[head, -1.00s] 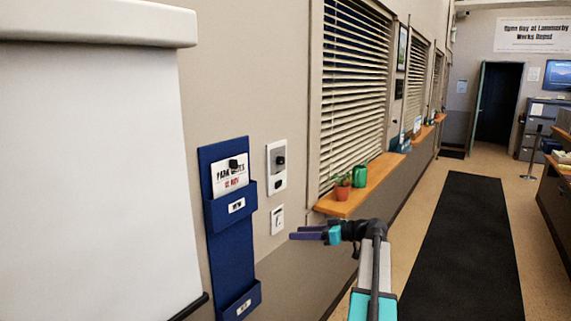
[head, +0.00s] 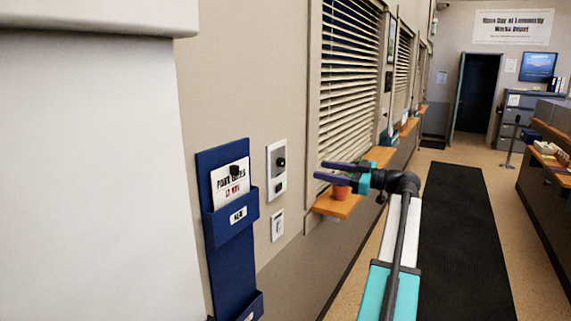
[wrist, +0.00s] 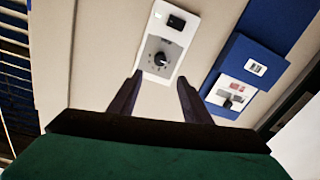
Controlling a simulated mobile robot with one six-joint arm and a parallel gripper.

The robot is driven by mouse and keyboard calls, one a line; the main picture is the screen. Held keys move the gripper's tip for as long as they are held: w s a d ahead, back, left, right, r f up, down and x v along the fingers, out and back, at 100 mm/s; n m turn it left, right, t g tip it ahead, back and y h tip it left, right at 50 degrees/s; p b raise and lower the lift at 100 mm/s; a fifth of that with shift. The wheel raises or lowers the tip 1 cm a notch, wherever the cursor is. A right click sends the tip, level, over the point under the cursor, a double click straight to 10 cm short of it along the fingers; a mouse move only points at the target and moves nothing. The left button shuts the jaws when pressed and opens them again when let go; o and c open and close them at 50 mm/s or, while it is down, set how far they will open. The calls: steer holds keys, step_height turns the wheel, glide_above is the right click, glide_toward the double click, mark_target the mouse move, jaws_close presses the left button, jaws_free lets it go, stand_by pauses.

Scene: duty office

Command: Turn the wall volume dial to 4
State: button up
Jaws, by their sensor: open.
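The wall volume dial (head: 281,162) is a dark knob on a white plate on the wall, left of the window.
A blue wall holder (head: 231,226) with a printed card hangs left of the dial. A smaller white switch plate (head: 277,225) is below it. An orange sill (head: 340,205) with a pot (head: 341,191) juts out under the window blinds. A dark floor mat (head: 462,240) lies to the right.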

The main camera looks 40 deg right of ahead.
mark_target(284, 163)
steer(key=shift+w+a, duration=0.1)
steer(key=shift+w, duration=0.1)
steer(key=p+x, duration=0.5)
steer(key=x, duration=0.7)
steer(key=shift+r, duration=0.1)
steer(key=shift+w+a, duration=0.2)
steer(key=shift+w, duration=0.5)
steer(key=c, duration=1)
steer(key=shift+c, duration=0.2)
